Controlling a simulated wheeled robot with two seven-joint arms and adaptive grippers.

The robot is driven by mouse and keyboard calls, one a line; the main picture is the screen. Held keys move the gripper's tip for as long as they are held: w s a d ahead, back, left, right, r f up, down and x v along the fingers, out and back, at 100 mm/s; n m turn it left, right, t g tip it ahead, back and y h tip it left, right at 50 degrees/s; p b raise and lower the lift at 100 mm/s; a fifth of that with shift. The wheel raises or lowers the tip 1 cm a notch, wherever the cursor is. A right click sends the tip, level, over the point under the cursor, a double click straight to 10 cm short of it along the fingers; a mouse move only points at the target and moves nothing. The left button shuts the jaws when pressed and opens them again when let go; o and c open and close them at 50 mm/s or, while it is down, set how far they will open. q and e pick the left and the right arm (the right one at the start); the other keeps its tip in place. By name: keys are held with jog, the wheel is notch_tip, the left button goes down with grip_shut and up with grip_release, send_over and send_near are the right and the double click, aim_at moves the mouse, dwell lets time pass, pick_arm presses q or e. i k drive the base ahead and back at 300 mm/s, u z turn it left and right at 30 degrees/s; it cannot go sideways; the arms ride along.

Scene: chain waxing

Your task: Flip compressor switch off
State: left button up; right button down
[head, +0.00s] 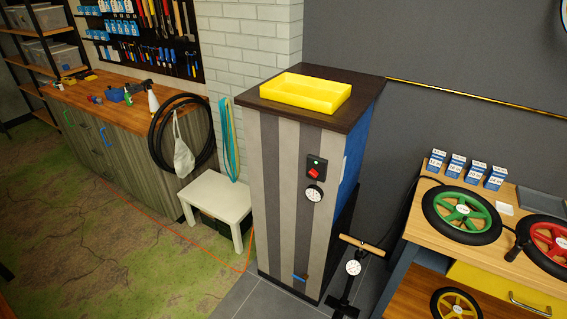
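The compressor cabinet (282,172) stands in the middle of the head view, tall and striped grey and beige with a dark top. A red switch (314,172) on a black plate sits high on its front face, near the right edge. A round white gauge (314,194) is just below the switch. The red rocker looks tilted, but its on or off position is too small to tell. Neither of my grippers shows in this view.
A yellow tray (306,94) lies on the cabinet top. A white stool (215,204) stands left of the cabinet, with an orange cord (170,230) on the floor. A floor pump (352,268) and a wheel-laden wooden table (480,250) stand right. The green floor in front is mostly clear.

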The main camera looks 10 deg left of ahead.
aim_at(314, 172)
jog(key=u, duration=0.25)
jog(key=i, duration=1.2)
jog(key=z, duration=0.35)
